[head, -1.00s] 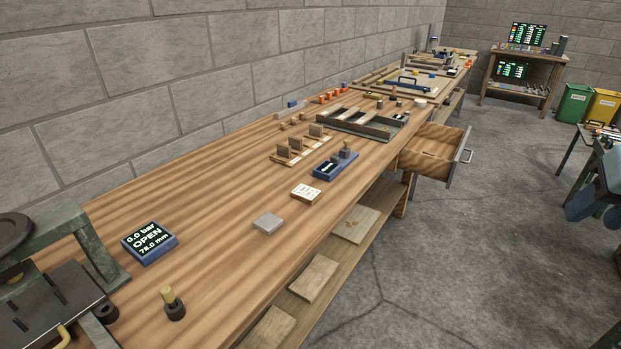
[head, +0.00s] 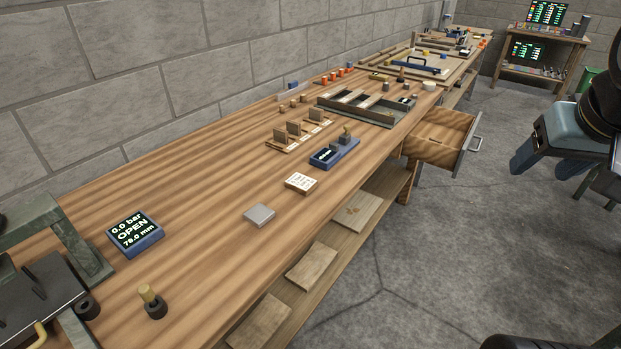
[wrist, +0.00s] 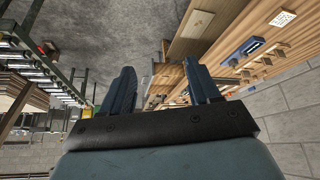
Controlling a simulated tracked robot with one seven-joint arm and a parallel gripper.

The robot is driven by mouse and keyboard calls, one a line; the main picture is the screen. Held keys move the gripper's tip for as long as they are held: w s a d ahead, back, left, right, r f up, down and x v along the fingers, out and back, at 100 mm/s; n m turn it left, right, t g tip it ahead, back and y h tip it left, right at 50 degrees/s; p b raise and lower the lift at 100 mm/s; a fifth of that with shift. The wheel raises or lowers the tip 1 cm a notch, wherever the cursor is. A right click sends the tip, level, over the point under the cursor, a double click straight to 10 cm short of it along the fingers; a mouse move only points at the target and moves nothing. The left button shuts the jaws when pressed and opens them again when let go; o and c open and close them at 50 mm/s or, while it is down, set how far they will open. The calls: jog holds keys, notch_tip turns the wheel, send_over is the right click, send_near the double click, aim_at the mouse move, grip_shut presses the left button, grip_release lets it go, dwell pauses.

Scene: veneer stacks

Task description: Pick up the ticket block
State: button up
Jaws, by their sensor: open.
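The ticket block (head: 301,184) is a small pale block with printed lines on its top, lying flat on the wooden bench. It also shows at the top right of the wrist view (wrist: 283,18). My gripper (head: 542,168) hangs over the floor at the right of the head view, well apart from the bench and the block. In the wrist view its two blue-grey fingers (wrist: 158,72) are spread with nothing between them.
A plain grey block (head: 259,215) lies nearer than the ticket block; a blue device (head: 334,153) stands behind it. An open drawer (head: 440,137) juts from the bench front. A blue readout box (head: 135,234) shows OPEN. Bench around the ticket block is clear.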

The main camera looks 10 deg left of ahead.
jog(key=o, duration=0.6)
jog(key=w+f+n, duration=0.1)
jog(key=w, duration=0.3)
jog(key=w+a+f+t, duration=0.1)
jog(key=w, duration=0.4)
jog(key=w+a+f+n+t, duration=0.1)
jog(key=w+f, duration=0.1)
jog(key=w, duration=0.2)
jog(key=shift+w+a+n, duration=0.1)
jog(key=shift+w+n, duration=0.15)
jog(key=shift+n, duration=0.05)
jog(key=shift+c, duration=0.2)
jog(key=w+a+f+n+t, duration=0.1)
jog(key=w+a+f+n, duration=0.1)
jog(key=w, duration=0.3)
jog(key=n+g+y, duration=0.3)
jog(key=n+y, duration=0.6)
jog(key=y, duration=0.5)
send_near(303, 183)
jog(key=x, duration=0.8)
jog(key=shift+w+a, duration=0.1)
jog(key=shift+a, duration=0.15)
